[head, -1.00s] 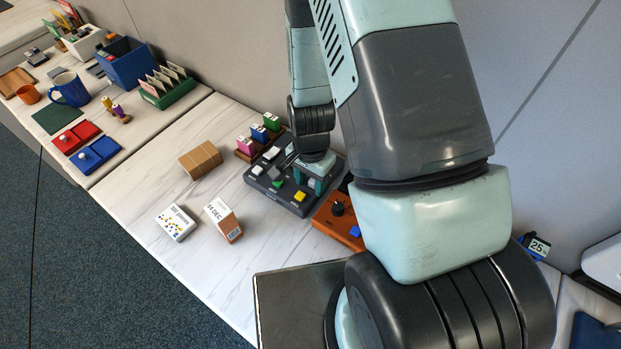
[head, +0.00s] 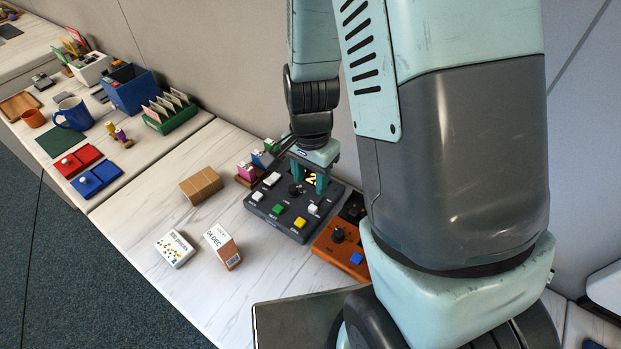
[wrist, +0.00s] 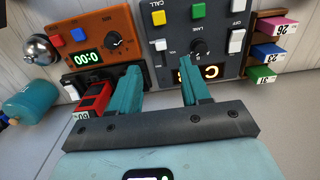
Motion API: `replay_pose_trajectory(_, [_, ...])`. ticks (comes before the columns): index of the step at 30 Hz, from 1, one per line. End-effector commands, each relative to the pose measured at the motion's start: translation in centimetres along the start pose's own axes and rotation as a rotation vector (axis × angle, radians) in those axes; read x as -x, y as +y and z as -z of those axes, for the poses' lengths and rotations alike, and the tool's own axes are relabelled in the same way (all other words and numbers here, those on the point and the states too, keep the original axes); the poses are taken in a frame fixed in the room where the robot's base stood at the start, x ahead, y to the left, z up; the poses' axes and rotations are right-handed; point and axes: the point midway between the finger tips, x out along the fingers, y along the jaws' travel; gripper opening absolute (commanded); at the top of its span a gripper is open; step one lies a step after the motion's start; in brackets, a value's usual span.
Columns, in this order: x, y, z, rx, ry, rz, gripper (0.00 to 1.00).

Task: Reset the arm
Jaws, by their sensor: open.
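My gripper (head: 309,184) is open and empty, pointing down above the back part of the dark grey control panel (head: 268,209). In the wrist view its two teal fingers (wrist: 160,68) are apart with nothing between them. The panel carries a black knob (head: 294,190), white switches, a green button (head: 278,209), a yellow button (head: 300,222) and a lit display (wrist: 208,72). One finger partly hides the display in the wrist view. My fingers appear clear of the panel.
An orange timer box (head: 338,251) stands right of the panel. Colored blocks in a holder (head: 247,172) are behind it. A brown box (head: 201,186), a white box (head: 174,248) and a dated carton (head: 222,246) stand to the left. Bare table lies between them.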

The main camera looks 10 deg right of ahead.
Motion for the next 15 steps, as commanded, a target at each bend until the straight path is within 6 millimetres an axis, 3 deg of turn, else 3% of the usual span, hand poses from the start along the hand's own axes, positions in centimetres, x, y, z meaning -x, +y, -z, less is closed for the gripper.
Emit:
replay_pose_trajectory(11, [0.2,0.0,0.1,0.004,0.002,0.004,0.47])
replay_pose_trajectory(15, [3.0,-0.2,0.3,0.055,0.022,0.038,0.47])
